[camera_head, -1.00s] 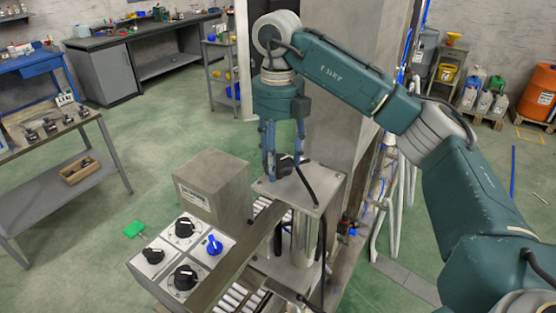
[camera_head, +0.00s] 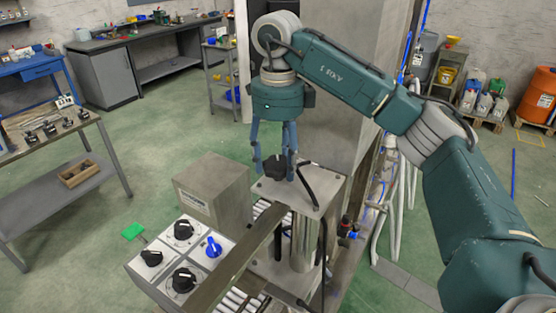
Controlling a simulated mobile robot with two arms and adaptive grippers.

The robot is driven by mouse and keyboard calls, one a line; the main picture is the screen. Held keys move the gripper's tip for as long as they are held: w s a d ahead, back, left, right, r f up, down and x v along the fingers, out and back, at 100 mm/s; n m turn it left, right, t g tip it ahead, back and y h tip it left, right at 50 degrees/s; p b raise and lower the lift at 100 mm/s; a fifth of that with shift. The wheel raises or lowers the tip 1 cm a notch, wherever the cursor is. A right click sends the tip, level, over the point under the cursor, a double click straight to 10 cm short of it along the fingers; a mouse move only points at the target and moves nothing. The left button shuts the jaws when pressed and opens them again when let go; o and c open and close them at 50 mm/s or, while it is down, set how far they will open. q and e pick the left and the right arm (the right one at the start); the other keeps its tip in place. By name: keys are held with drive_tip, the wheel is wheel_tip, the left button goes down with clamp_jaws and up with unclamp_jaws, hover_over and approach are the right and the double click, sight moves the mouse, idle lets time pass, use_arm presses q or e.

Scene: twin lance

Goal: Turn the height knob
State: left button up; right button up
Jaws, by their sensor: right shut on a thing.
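A black knob (camera_head: 275,166) stands on the top plate (camera_head: 325,189) of a metal post unit in the middle of the head view. My right gripper (camera_head: 274,168) points down over the plate, its blue-grey fingers shut around this knob. No label shows on the knob. A control panel (camera_head: 147,275) at lower left carries several black knobs, such as one at its top (camera_head: 183,229), and a blue knob (camera_head: 213,247). Which knob is the height knob is not readable. My left gripper is not in view.
A grey box (camera_head: 211,190) stands left of the post unit. A bent black rod (camera_head: 308,183) rises from the plate close to the fingers. Rollers (camera_head: 235,298) lie below. Green floor is open at left.

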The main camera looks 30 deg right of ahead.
drive_tip(key=n, duration=0.4)
drive_tip(key=shift+w+r+n, duration=0.1)
drive_tip(key=shift+r+n, duration=0.15)
drive_tip(key=shift+n, duration=0.05)
drive_tip(key=n, duration=0.3)
drive_tip(key=shift+n, duration=0.3)
drive_tip(key=n, duration=0.4)
drive_tip(key=shift+n, duration=0.3)
drive_tip(key=n, duration=0.3)
drive_tip(key=shift+n, duration=0.3)
drive_tip(key=n, duration=0.4)
drive_tip(key=shift+n, duration=0.3)
drive_tip(key=n, duration=0.3)
drive_tip(key=shift+n+p, duration=0.3)
drive_tip(key=shift+p, duration=0.05)
drive_tip(key=n, duration=0.7)
drive_tip(key=shift+f, duration=0.1)
